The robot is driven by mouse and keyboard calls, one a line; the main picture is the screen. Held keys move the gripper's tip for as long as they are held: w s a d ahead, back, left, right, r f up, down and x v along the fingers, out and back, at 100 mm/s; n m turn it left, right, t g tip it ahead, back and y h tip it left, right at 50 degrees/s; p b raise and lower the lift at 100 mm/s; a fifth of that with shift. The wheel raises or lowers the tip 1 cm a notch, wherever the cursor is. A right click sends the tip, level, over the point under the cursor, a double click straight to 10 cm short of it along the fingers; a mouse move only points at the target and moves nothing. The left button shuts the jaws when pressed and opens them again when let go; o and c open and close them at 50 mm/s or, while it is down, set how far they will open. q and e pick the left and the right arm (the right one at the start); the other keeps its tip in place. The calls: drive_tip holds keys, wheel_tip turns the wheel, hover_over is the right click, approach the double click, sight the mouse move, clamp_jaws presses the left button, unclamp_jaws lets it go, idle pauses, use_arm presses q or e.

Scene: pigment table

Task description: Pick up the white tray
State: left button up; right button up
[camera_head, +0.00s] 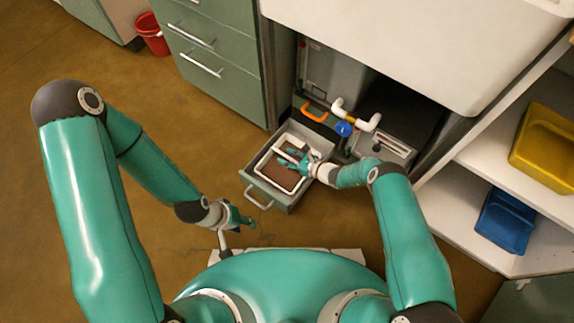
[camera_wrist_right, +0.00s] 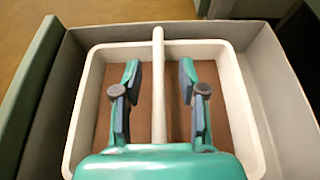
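The white tray (camera_head: 262,170) lies inside a pulled-out drawer (camera_head: 288,203) below the sink cabinet. In the right wrist view the tray (camera_wrist_right: 85,110) has a brown floor and a white bar handle (camera_wrist_right: 158,85) running across its middle. My right gripper (camera_head: 293,161) is over the tray. In the right wrist view its fingers (camera_wrist_right: 159,75) are open, one on each side of the handle and apart from it. The palm hides the near part of the tray. My left gripper (camera_head: 242,218) hangs over the floor left of the drawer, empty; its finger opening is too small to tell.
White pipes and a blue valve (camera_head: 344,129) stand behind the drawer, with an orange handle (camera_head: 314,113) nearby. The white sink (camera_head: 420,45) overhangs on the right. Shelves at right hold a yellow bin (camera_head: 543,150) and a blue bin (camera_head: 506,220).

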clamp_jaws()
drive_tip(key=shift+r, duration=0.2)
idle(0.3)
